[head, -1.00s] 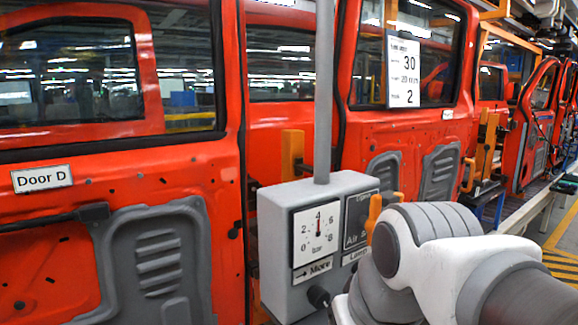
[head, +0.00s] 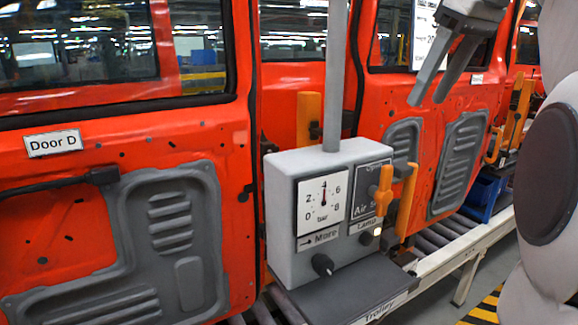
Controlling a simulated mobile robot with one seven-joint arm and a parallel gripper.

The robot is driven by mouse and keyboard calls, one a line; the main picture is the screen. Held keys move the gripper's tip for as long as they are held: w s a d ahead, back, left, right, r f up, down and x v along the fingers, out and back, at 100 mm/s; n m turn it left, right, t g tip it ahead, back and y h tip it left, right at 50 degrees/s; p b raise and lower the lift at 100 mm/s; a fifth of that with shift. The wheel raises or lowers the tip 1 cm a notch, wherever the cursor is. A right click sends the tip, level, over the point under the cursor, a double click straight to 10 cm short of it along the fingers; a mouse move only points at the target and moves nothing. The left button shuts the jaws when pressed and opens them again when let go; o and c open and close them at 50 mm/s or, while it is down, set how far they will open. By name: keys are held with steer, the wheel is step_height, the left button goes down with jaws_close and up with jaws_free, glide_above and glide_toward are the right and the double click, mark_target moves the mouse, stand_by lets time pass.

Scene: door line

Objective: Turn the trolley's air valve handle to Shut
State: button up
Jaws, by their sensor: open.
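The trolley (head: 352,303) carries a grey control box (head: 285,225) on its dark top. An orange valve handle (head: 383,190) stands upright on the dark air panel at the right of the box front. The panel reads "Open" at its top; its lower lettering is partly hidden by the handle. My gripper (head: 430,98) is at the upper right, its two fingers apart and empty. It is above and to the right of the handle, not touching it. No Shut marking is readable.
A pressure gauge (head: 322,204) reads about 4 bar. Below are a black knob (head: 323,265) and a lit lamp (head: 377,232). A grey post (head: 335,75) rises from the box. Orange doors, one labelled Door D (head: 54,143), stand behind. An orange bracket (head: 406,202) is right of the handle.

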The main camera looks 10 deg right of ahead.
mark_target(390, 166)
steer(key=b+x, duration=0.4)
steer(key=x, duration=1.3)
steer(key=shift+d+f, duration=0.1)
jaws_close()
